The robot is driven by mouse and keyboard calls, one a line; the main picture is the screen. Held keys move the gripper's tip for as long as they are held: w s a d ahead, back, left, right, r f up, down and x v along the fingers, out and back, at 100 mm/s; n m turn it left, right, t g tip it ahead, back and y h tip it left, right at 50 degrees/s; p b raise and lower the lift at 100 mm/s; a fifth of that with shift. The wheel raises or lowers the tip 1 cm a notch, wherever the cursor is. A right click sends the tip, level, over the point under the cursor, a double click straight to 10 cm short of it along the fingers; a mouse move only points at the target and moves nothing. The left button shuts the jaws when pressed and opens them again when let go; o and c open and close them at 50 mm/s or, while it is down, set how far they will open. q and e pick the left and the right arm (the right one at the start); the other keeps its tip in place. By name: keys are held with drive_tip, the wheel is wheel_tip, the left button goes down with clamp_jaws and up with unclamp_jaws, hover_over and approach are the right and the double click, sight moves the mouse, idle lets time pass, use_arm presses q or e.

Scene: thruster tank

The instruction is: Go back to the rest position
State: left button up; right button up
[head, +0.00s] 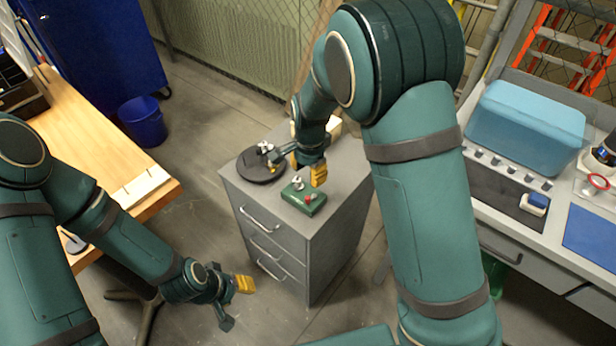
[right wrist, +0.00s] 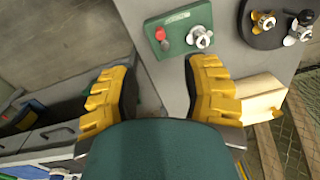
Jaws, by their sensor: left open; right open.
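My right gripper (head: 296,172) is above the grey drawer cabinet (head: 270,217), close to a green box (head: 304,199) with a red button and a metal wing-like fitting. In the right wrist view its yellow fingers (right wrist: 158,90) are wide apart with nothing between them. The green box (right wrist: 178,30) lies beyond the fingertips, and I cannot tell the exact height of the fingers over the cabinet top. My left gripper (head: 235,302) is open and empty, low over the floor to the left of the cabinet.
A round black plate (head: 261,168) with fittings sits on the cabinet. A wooden bench (head: 95,140) and a blue bin (head: 142,121) are at left. At right, a bench carries a translucent blue tank (head: 527,122) and a blue mat (head: 590,238). Open floor lies left of the cabinet.

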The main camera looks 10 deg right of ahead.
idle(0.4)
drive_tip(key=s+d+f+n+y, duration=0.15)
drive_tip(key=s+f+n, duration=0.25)
drive_tip(key=s+f, duration=0.55)
drive_tip(key=s+a+f+n+y, duration=0.1)
drive_tip(key=s+a+f+n, duration=0.1)
drive_tip(key=s, duration=0.3)
drive_tip(key=s+a+f+n+t+y, duration=0.1)
drive_tip(key=s+a+f+n, duration=0.1)
drive_tip(key=s+f+n, duration=0.2)
drive_tip(key=shift+s+f+n, duration=0.15)
drive_tip(key=shift+s+n, duration=0.25)
drive_tip(key=shift+s, duration=0.4)
